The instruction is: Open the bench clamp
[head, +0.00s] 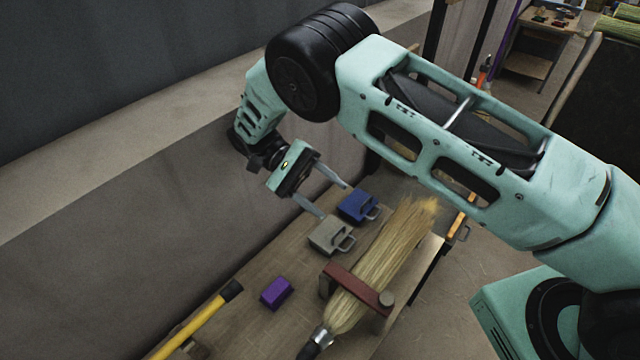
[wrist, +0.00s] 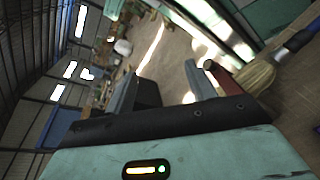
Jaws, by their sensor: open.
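The bench clamp (head: 350,281) is a dark red bar lying across the straw broom (head: 385,262), with a round knob at its right end. The bar looks lowered over the straw. The broom lies along the bench (head: 240,312), its metal collar and dark handle toward the front. My gripper (head: 334,200) is open and empty, above the far part of the bench, beyond and left of the clamp and apart from it. In the wrist view, the broom (wrist: 256,76) and part of the red bar (wrist: 222,74) show at the right, beyond my open fingers.
A grey block with a handle (head: 328,234) and a blue one (head: 356,205) lie close below my fingertips. A purple block (head: 276,292) and a yellow-handled tool (head: 203,322) lie to the left. A wall (head: 170,235) bounds the bench on the left.

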